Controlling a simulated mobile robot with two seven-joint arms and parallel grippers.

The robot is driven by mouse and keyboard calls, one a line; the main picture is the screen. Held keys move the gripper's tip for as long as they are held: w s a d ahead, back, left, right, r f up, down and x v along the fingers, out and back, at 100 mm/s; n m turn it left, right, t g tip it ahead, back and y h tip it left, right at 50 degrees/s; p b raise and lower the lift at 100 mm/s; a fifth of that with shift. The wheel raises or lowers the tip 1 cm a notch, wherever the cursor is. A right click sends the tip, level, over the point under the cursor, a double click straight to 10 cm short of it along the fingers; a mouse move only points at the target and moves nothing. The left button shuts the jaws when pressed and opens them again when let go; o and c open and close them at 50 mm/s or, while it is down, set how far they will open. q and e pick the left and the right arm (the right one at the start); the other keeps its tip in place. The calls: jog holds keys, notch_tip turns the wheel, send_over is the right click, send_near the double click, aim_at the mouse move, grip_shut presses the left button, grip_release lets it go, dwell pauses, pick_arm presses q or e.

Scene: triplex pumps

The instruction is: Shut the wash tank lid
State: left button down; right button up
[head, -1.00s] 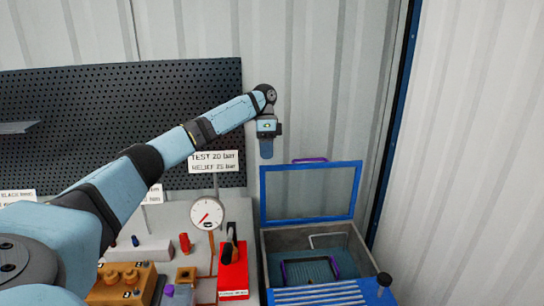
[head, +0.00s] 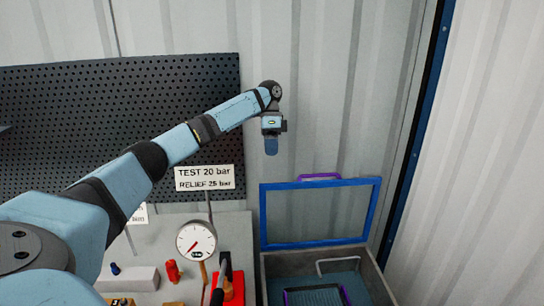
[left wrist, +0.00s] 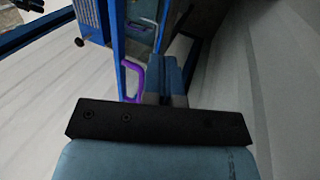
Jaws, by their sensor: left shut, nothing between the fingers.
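The wash tank lid (head: 262,215) is a blue frame with a clear pane. It stands open and upright at the tank's back edge, with a purple handle (head: 320,177) on its top edge. The wash tank (head: 376,284) is a grey box, its lower part cut off by the picture. My left gripper (head: 271,148) is shut and empty, pointing down, above and left of the handle in the head view. In the left wrist view the fingers (left wrist: 167,80) appear beside the purple handle (left wrist: 131,80), with no clear contact. My right gripper is out of view.
A pressure gauge (head: 196,241), a sign (head: 205,178) and a red block (head: 228,290) stand left of the tank on the grey bench. A dark perforated board (head: 100,120) backs the bench. Corrugated walls close the space behind and right. A purple-rimmed basket (head: 318,292) sits in the tank.

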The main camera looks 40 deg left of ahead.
pick_arm(q)
jog(key=s+d+f, duration=0.1)
jog(key=f, duration=0.1)
jog(key=s+d+f+p, duration=0.1)
jog(key=s+d+f, duration=0.1)
jog(key=f, duration=0.1)
jog(key=s+d+f, duration=0.1)
jog(key=d+f, duration=0.1)
jog(key=shift+s+f+p, duration=0.3)
jog(key=shift+p, duration=0.05)
jog(key=shift+f, duration=0.1)
